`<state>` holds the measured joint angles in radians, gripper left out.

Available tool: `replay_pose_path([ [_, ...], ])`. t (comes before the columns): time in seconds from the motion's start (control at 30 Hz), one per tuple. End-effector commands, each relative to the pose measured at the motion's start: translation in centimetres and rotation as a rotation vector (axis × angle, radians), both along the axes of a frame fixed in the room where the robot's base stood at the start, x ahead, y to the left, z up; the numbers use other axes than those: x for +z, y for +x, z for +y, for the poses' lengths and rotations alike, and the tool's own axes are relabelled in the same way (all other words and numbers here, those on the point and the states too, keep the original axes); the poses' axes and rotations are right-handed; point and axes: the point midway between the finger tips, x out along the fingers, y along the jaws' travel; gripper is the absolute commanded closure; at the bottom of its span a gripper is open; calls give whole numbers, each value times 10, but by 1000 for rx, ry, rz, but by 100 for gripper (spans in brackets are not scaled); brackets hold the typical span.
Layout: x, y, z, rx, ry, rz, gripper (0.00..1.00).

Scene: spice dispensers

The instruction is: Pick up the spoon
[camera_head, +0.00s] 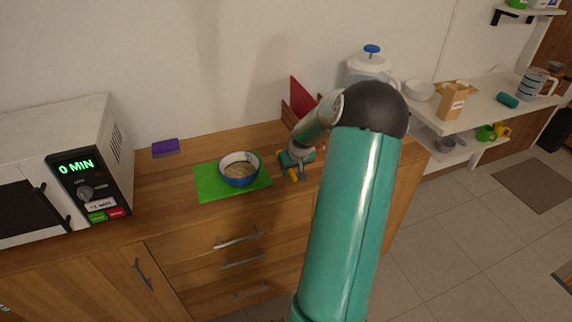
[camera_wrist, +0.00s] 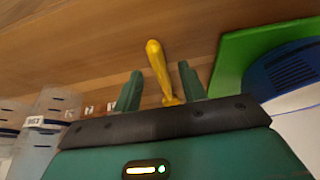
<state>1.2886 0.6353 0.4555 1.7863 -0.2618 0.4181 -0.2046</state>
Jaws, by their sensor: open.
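The yellow spoon (camera_wrist: 155,58) shows in the wrist view, its rounded handle lying between the two green fingers of my gripper (camera_wrist: 160,75). The fingers are apart, one on each side, and I see no clear contact. The spoon's far end is hidden behind the dark gripper body. In the head view a small yellow part (camera_head: 292,175), likely the spoon, shows at my gripper (camera_head: 296,160), low at the counter just right of the green board.
A purple block (camera_head: 165,147) and microwave (camera_head: 85,165) stand left. A red board (camera_head: 302,97) and a white container with a blue knob (camera_head: 370,65) stand behind. Labelled clear containers (camera_wrist: 45,115) stand left in the wrist view.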

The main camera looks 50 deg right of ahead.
Motion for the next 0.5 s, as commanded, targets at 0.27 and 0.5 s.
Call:
replay_pose_path([
  [0.27, -8, 3, -2, 1, -2, 0, 58],
  [0.5, -8, 3, -2, 1, -1, -1, 96],
])
